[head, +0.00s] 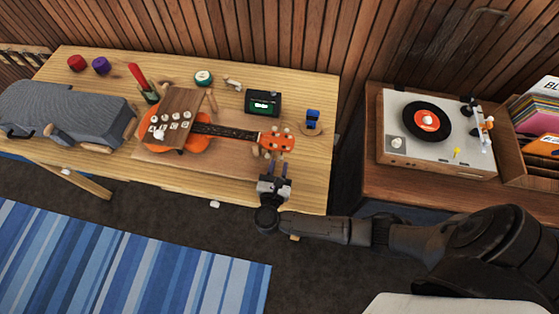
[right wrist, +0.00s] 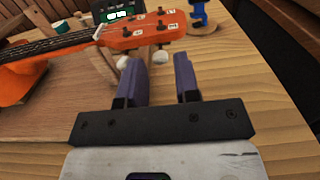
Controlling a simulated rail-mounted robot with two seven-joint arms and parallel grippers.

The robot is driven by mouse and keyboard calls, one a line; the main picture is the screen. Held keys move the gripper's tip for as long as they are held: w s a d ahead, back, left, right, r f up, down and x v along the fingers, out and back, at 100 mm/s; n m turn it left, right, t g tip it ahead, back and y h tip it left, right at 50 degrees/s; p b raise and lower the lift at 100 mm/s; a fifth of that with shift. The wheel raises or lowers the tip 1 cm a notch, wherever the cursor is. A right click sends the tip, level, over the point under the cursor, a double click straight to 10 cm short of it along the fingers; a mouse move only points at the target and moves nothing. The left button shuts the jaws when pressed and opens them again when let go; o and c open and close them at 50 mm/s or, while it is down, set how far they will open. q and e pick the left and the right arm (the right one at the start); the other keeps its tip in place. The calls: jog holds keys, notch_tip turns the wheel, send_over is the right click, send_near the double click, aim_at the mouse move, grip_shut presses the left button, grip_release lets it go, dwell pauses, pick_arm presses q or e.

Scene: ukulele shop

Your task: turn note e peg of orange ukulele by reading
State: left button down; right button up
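The orange ukulele (head: 195,144) lies on the wooden table, with its neck pointing right. Its orange headstock (head: 276,142) carries pale pegs and small labels that are too small to read surely. In the right wrist view the headstock (right wrist: 150,38) is ahead of the fingers. One white peg (right wrist: 123,62) is by the left finger's tip, and another (right wrist: 161,57) shows between the fingertips. My right gripper (head: 278,166) is open and empty at the near side of the headstock. A dark tuner box (head: 263,103) with a lit display stands behind the neck. My left gripper is not in view.
A brown board (head: 180,105) with several white-labelled pieces stands over the ukulele's body. A blue tool (head: 312,118) stands right of the headstock. A grey case (head: 62,112) lies at left. A record player (head: 396,148) is on the right cabinet. The table's front edge is near my gripper.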

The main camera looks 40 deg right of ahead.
jog(key=shift+x, duration=0.95)
grip_shut()
